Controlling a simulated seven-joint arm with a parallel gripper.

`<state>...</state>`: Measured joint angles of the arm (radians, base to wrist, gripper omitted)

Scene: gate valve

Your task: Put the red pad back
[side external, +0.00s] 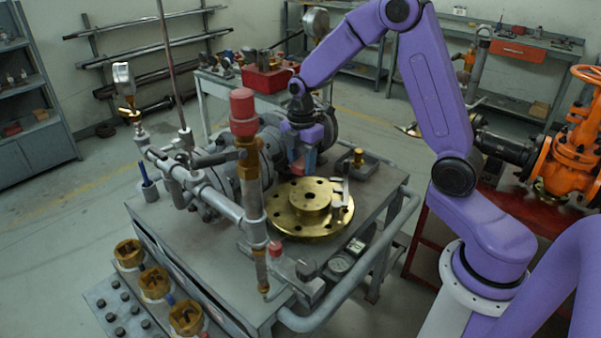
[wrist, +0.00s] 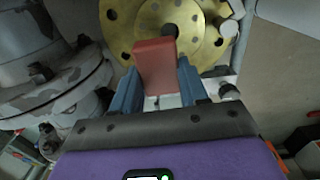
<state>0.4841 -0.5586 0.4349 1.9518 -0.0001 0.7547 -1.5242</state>
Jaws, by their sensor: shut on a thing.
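My gripper (wrist: 158,92) is shut on the red pad (wrist: 156,66), a small flat red block held between the two blue fingers in the wrist view. The pad's far end sticks out past the fingertips, in front of the brass flange (wrist: 199,21). In the side view my gripper (side external: 301,165) points down just behind the brass flange (side external: 282,217), which lies on the grey workbench. The pad shows there only as a small reddish patch (side external: 297,168) between the fingers. I cannot tell the pad's exact height above the bench.
Grey pipework and a valve body (side external: 222,180) stand close left of my gripper. A tall red-capped brass valve (side external: 243,112) rises in front of them. A small tray (side external: 362,166) with a brass fitting sits to the right. A red bin (side external: 267,79) stands on the bench behind.

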